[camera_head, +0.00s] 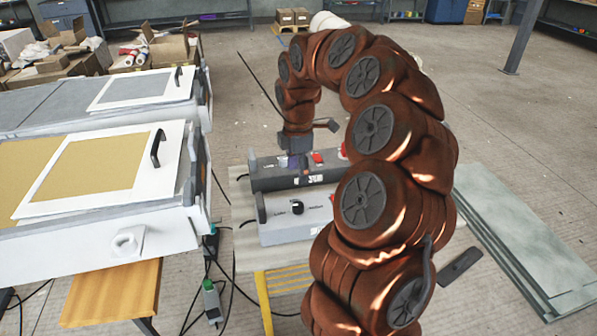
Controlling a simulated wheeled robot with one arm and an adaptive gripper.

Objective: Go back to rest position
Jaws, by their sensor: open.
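My reddish-brown arm (372,128) rises from the bottom of the view, arches over and bends down at its far end. My gripper (293,160) hangs at that end, small and dark, pointing down just over the far grey control box (262,182). Its jaws are open, and I see nothing held in them. Whether the fingertips touch the box is too small to tell. A nearer, lighter control box (275,232) with a black knob (297,207) stands in front of it, its right end hidden behind my arm.
White moulds with framed lids (110,200) stand at the left, close to the boxes. Cables (232,285) and a wooden board (115,292) lie below. Flat greenish sheets (520,240) are stacked at the right. Open concrete floor (500,130) stretches behind and right of my arm.

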